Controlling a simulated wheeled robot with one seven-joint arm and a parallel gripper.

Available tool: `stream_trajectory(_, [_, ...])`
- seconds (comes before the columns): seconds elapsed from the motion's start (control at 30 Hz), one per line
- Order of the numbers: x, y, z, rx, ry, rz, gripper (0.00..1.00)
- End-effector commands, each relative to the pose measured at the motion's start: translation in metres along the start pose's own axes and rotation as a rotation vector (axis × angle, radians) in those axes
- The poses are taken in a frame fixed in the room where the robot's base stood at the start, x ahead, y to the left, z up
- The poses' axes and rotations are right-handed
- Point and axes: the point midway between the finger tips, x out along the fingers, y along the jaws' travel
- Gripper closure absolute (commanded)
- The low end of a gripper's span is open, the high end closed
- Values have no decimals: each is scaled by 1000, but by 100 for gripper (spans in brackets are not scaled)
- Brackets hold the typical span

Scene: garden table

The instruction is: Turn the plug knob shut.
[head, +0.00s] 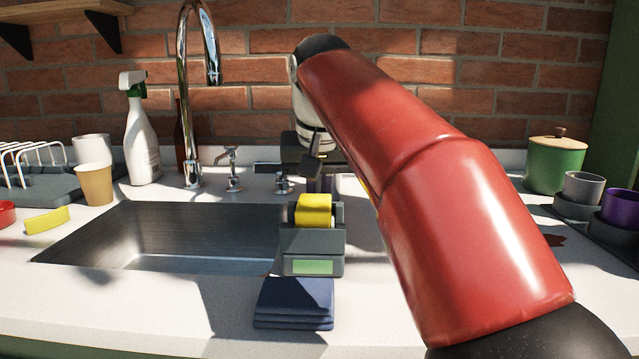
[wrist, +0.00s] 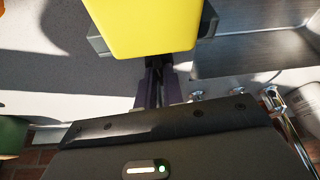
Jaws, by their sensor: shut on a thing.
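My gripper (head: 321,184) points down at the back of the counter, just right of the chrome fixtures. A chrome lever (head: 233,175) is farther left.
A grey device (head: 312,247) with a yellow block (head: 314,210) stands in front of my gripper, by the right end of the sink (head: 190,232). The tall faucet (head: 190,120) rises at left. Folded blue cloths (head: 293,303) lie in front. Cups and a green canister (head: 555,165) stand at right.

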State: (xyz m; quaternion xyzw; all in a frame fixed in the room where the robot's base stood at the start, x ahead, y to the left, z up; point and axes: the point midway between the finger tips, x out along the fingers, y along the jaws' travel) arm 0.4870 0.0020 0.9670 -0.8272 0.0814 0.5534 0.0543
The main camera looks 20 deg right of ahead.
Motion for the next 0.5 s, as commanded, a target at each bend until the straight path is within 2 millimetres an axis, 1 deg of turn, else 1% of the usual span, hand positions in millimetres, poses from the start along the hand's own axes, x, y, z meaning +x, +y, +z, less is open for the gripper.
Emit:
stream_trajectory(0.03, [-2, -1, -1, 20, 1, 9, 100])
stream_trajectory(0.23, [-2, -2, -1, 94, 3, 38, 100])
stream_trajectory(0.5, [-1, -2, -1, 128, 4, 52, 100])
